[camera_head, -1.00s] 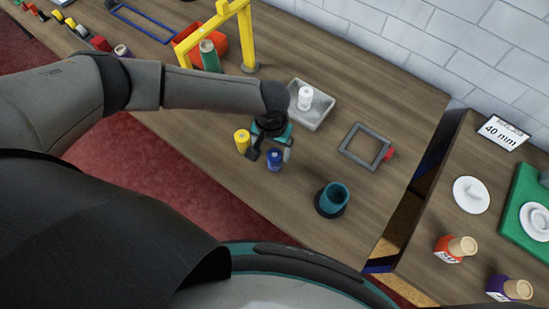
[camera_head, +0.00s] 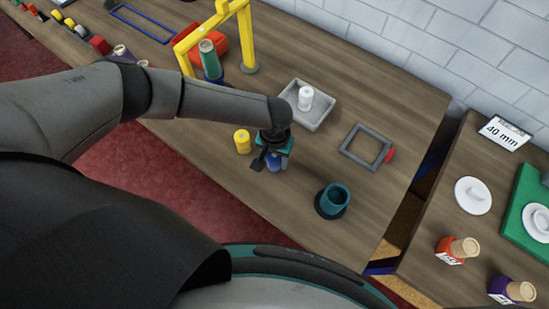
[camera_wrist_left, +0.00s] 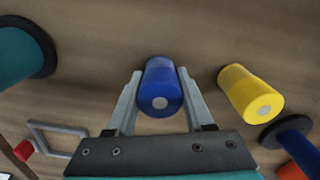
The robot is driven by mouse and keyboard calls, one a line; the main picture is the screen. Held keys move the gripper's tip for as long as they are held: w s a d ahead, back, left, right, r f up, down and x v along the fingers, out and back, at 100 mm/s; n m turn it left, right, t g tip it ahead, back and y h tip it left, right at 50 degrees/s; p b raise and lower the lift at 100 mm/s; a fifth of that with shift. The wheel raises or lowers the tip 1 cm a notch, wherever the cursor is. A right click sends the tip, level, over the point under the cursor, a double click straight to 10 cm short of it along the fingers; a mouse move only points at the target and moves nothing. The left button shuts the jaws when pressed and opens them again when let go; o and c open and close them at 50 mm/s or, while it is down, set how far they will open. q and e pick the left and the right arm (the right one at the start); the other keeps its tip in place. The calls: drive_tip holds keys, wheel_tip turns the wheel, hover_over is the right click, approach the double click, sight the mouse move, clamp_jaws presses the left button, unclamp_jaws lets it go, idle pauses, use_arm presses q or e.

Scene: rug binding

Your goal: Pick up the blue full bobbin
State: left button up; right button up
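The blue full bobbin (camera_wrist_left: 162,86) stands on the wooden table. In the left wrist view it is between the two fingers of my left gripper (camera_wrist_left: 160,92), which are spread on either side of it. The left finger looks a little apart from it; the right finger is very close, and I cannot tell if it touches. In the head view the bobbin (camera_head: 274,162) is partly hidden under my left gripper (camera_head: 268,160). A yellow bobbin (camera_head: 242,141) stands just left of it and also shows in the wrist view (camera_wrist_left: 250,94). My right gripper is not in view.
A teal cup-like spool (camera_head: 335,200) stands to the right. A grey square frame (camera_head: 347,150) lies behind it. A grey tray (camera_head: 318,122) holds a white bobbin (camera_head: 305,98). A yellow stand (camera_head: 246,40) is at the back. The table front between gripper and cup is clear.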

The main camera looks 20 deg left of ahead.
use_arm(q)
clamp_jaws()
drive_tip(key=shift+r, duration=0.1)
